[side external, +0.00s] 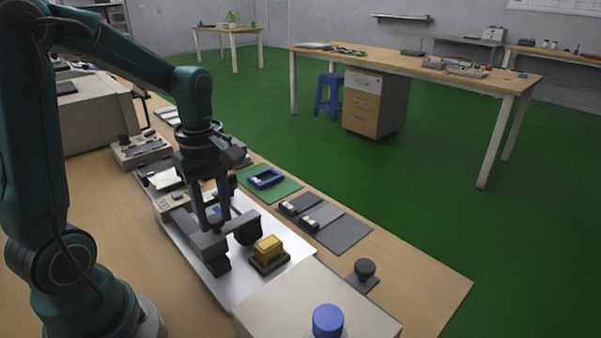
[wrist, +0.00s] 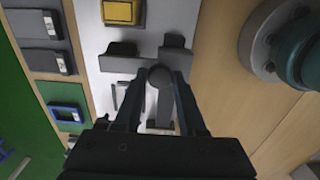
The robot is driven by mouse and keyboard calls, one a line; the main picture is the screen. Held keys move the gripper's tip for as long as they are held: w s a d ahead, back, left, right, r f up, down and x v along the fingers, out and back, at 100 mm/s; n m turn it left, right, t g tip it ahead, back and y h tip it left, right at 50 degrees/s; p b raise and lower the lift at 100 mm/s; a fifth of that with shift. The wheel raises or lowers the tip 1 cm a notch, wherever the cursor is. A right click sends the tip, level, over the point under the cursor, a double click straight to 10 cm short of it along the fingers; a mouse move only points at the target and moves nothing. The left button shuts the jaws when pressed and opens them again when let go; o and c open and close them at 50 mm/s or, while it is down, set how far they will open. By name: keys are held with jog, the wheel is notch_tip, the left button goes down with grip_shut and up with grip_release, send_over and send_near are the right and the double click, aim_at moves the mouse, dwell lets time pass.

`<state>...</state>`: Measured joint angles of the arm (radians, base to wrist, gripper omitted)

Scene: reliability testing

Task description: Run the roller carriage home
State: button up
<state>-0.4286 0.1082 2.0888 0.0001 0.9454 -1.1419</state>
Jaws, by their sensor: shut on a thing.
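The roller carriage (side external: 208,242) is a grey crossbar with dark rounded parts at its ends, over a pale metal plate. It shows in the wrist view (wrist: 120,63) just beyond my fingers. My gripper (side external: 214,220) comes down from above with its fingers closed on the carriage's dark round knob (wrist: 159,75). In the wrist view my gripper (wrist: 160,80) has one finger on each side of the knob. A yellow block (side external: 268,249) on a dark base stands right of the carriage, with a gap between; it shows at the top of the wrist view (wrist: 121,12).
A pale box with a blue button (side external: 327,320) stands at the plate's near end. A dark knob (side external: 365,268) stands to its right. Behind the plate lie grey pads (side external: 340,234) and a blue frame (side external: 265,178) on a green mat. Instruments (side external: 142,150) sit at the left.

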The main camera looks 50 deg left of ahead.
jog(key=shift+d, duration=0.45)
jog(key=o, duration=0.7)
jog(key=shift+r, duration=2.5)
